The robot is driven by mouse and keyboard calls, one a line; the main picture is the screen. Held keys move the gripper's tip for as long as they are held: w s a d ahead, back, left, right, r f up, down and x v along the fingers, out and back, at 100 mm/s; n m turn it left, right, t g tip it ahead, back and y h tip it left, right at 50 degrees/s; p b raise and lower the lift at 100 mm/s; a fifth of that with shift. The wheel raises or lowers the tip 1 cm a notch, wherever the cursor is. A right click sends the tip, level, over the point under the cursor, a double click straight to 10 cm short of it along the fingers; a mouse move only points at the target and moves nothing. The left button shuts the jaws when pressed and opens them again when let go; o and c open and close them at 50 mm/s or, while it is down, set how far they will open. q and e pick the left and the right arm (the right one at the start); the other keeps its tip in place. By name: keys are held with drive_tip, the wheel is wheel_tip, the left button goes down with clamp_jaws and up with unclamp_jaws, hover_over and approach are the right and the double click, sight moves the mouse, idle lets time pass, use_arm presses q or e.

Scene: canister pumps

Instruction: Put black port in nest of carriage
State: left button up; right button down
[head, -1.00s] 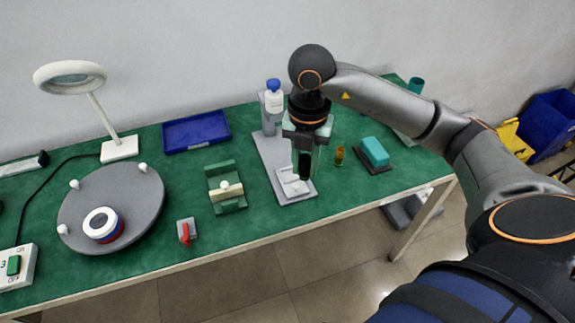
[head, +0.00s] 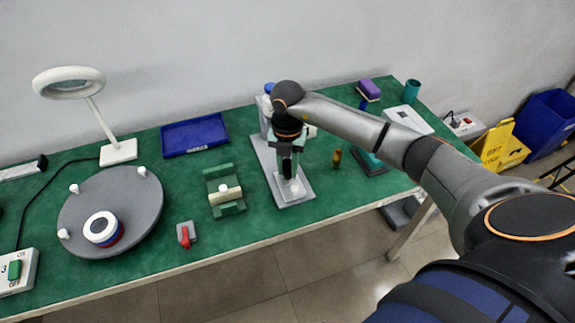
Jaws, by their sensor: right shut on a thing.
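My right gripper (head: 287,154) is shut on the black port (head: 287,167), a small dark upright piece between its fingers. It is over the front part of a grey base plate (head: 298,196). The white carriage (head: 293,188) sits on that plate, right under the port. The gripper hides most of the carriage's nest, so I cannot tell whether the port touches it. My left gripper is not in view.
Left of the plate stands a green fixture with a pale cylinder (head: 225,193). A small amber bottle (head: 337,158) and a teal block on a dark base (head: 370,161) are to the right. A blue tray (head: 194,134) lies behind. A grey turntable (head: 140,195) fills the left.

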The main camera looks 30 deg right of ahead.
sight(288, 161)
drive_tip(key=shift+f, duration=0.15)
drive_tip(key=shift+f, duration=0.15)
drive_tip(key=c, duration=0.7)
unclamp_jaws()
drive_tip(key=shift+o, duration=0.2)
wheel_tip(288, 161, up, 12)
drive_tip(key=shift+r+b, duration=0.2)
drive_tip(key=shift+b, duration=0.2)
